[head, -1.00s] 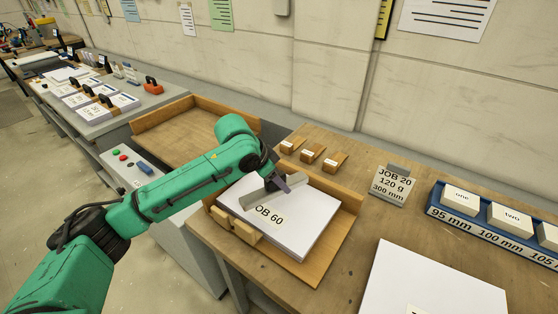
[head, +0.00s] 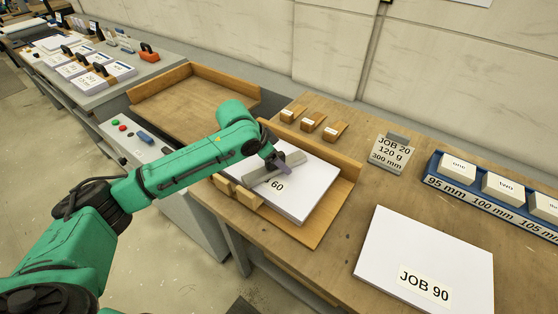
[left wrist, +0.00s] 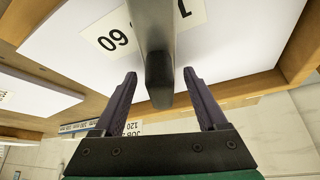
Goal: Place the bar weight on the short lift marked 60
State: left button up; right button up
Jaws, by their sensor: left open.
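The grey bar weight (head: 262,175) lies across the top of the white paper lift marked 60 (head: 308,200), partly covering its label. My left gripper (head: 277,163) is at the bar, its jaws open. In the left wrist view the open fingers (left wrist: 160,76) stand on either side of the end of the bar (left wrist: 153,40), with gaps showing. The lift (left wrist: 240,45) with its 60 label lies behind the bar there. My right gripper is not in view.
The lift sits in a wooden tray (head: 343,200) with raised back and side walls. Small wooden blocks (head: 312,122) stand behind it.

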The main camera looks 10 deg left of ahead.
pick_arm(q)
jog(key=b+v, duration=0.1)
jog(key=v, duration=1)
jog(key=shift+r, duration=0.3)
jog(key=shift+a, duration=0.1)
